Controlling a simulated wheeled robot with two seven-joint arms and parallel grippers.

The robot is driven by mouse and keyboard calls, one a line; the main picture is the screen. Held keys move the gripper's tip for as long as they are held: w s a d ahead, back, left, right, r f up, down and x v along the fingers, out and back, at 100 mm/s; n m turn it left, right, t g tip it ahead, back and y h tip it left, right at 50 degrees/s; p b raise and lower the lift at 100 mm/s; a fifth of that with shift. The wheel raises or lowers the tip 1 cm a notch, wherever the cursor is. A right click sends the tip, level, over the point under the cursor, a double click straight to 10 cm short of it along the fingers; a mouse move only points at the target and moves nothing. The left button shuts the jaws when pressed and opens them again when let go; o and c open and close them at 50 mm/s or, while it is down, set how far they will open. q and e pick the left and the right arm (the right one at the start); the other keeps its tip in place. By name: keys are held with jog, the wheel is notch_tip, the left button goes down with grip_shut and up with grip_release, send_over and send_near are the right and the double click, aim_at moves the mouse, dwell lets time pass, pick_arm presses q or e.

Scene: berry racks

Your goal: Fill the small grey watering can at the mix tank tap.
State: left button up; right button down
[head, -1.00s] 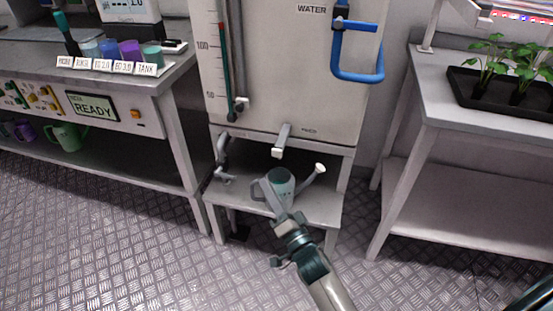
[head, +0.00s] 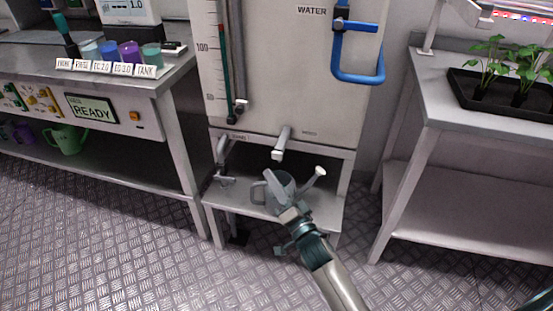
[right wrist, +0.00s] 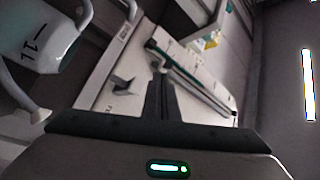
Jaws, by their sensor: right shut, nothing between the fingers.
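The small grey watering can (head: 288,183) stands on the low shelf below the mix tank (head: 290,70), its handle to the left and its spout to the right. The tank's pale tap (head: 281,147) is just above and behind the can. My right gripper (head: 270,177) is shut and empty, its fingers in front of the can and hiding part of it. I cannot tell whether they touch it. In the right wrist view the can (right wrist: 45,35) is at upper left, beside the shut fingers (right wrist: 160,85). The water level inside is not clear. My left gripper is out of view.
A second tap (head: 222,180) with piping is at the shelf's left. A blue pipe handle (head: 357,79) is on the tank's right. A bench with cups (head: 130,52) stands left, a plant tray (head: 505,93) right. A green jug (head: 66,138) is on the lower left shelf.

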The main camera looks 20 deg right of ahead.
aim_at(277, 155)
jog(key=shift+w+d, duration=0.65)
jog(key=shift+w, duration=0.3)
jog(key=shift+w+d, duration=0.65)
jog(key=shift+w, duration=0.3)
dwell(0.8)
jog(key=shift+w+d, duration=0.2)
jog(key=shift+w, duration=0.1)
jog(key=shift+w+d, duration=0.35)
jog(key=shift+w, duration=0.15)
dwell(2.5)
